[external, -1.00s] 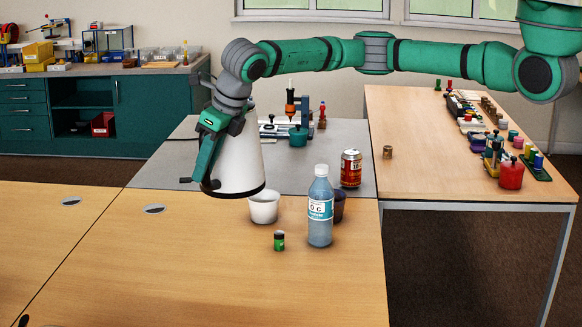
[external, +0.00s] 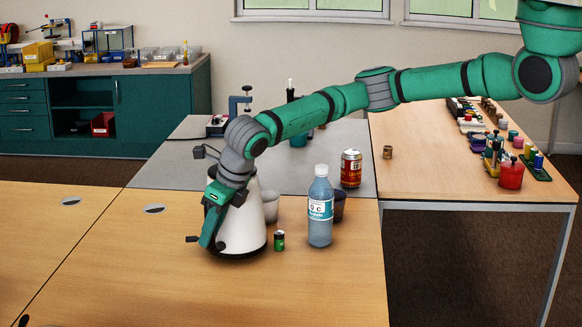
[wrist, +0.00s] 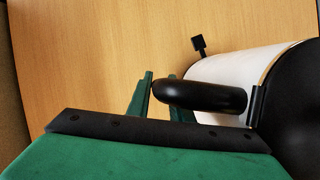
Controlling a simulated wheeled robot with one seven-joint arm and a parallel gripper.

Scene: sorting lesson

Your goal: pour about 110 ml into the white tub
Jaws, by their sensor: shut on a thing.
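A white jug with a black rim and base (external: 240,225) is upright, low at the table in the external view. My gripper (external: 206,240) is at its left side. In the wrist view my gripper (wrist: 158,100) is shut on the black handle of the white jug (wrist: 235,65). The white tub (external: 271,208) stands just right of and behind the jug, partly hidden by it. I cannot see inside the jug or the tub.
A green battery-like cylinder (external: 279,240) stands just right of the jug. A clear labelled bottle (external: 320,212) stands further right, with a dark cup (external: 339,206) partly behind it and a red can (external: 351,168) beyond. The table at left and front is clear.

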